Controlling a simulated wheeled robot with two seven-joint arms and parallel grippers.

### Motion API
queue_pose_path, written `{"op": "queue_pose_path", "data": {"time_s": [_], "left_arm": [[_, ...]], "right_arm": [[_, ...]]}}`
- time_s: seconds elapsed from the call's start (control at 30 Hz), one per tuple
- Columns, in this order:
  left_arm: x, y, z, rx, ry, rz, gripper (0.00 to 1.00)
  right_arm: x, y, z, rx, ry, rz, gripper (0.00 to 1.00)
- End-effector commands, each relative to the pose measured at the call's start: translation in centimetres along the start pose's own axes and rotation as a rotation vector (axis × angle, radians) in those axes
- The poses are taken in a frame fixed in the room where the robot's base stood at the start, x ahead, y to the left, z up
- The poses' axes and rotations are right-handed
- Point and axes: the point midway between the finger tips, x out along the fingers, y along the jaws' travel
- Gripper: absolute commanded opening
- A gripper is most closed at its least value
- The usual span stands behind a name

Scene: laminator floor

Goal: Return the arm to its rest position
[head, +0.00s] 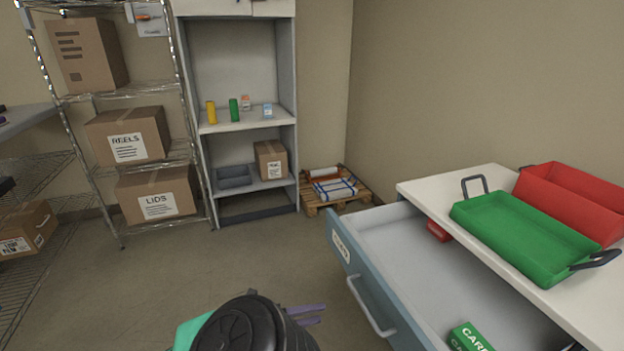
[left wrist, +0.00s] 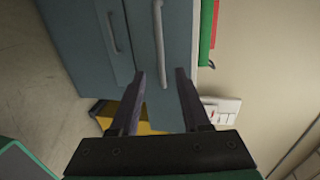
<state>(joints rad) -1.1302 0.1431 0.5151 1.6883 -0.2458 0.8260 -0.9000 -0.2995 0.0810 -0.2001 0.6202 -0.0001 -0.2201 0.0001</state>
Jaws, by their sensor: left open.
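My left arm comes in at the bottom of the head view, its dark wrist covering part of the floor. My left gripper (head: 306,313) has purple-grey fingers pointing right, left of the open drawer's handle (head: 371,306). In the left wrist view the gripper (left wrist: 160,75) is open, with two spread fingers and nothing held. A drawer handle (left wrist: 159,35) shows beyond and between the fingertips; the distance to it is hard to tell. My right gripper is not in view.
The blue drawer (head: 345,262) stands open into the floor space, holding a green box (head: 469,338) and a red item (head: 438,231). A green tray (head: 520,235) and a red tray (head: 580,200) sit on the countertop. Shelves (head: 150,191) stand at the back left; the middle floor (head: 190,270) is clear.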

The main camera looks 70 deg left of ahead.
Motion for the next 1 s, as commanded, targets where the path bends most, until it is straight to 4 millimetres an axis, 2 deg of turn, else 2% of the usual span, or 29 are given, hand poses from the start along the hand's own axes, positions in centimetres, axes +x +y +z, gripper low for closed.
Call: {"op": "queue_pose_path", "data": {"time_s": [0.43,0.53,0.57,0.63,0.67,0.7,0.73,0.77,0.8,0.87,0.9,1.0], "left_arm": [[0.1,0.1,0.0,-0.002,-0.001,0.001,0.47],[0.3,2.0,0.2,-0.064,-0.032,0.031,0.47],[0.6,3.3,0.2,-0.109,-0.052,0.053,0.47],[1.2,7.8,-0.1,-0.257,-0.117,0.128,0.47],[1.5,10.3,-0.4,-0.338,-0.152,0.173,0.47],[1.9,13.9,-1.3,-0.452,-0.2,0.24,0.47],[2.3,16.7,-2.2,-0.539,-0.236,0.294,0.47],[2.5,19.3,-3.3,-0.623,-0.272,0.35,0.47],[2.7,22.8,-5.0,-0.729,-0.32,0.431,0.47],[2.8,27.6,-8.0,-0.873,-0.398,0.56,0.47],[2.7,30.5,-10.1,-0.957,-0.456,0.652,0.47],[1.5,36.3,-14.9,-1.098,-0.623,0.882,0.47]], "right_arm": [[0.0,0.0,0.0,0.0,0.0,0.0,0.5],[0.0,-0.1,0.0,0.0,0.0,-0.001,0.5],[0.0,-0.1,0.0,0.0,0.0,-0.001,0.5],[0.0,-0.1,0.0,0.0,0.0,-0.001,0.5],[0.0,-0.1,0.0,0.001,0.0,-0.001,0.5],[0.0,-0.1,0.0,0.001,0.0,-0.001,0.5],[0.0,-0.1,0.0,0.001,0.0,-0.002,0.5],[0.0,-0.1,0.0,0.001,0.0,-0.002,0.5],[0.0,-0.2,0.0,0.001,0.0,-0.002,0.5],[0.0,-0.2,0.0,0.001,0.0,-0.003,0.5],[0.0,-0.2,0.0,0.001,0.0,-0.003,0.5],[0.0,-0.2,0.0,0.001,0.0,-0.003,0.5]]}}
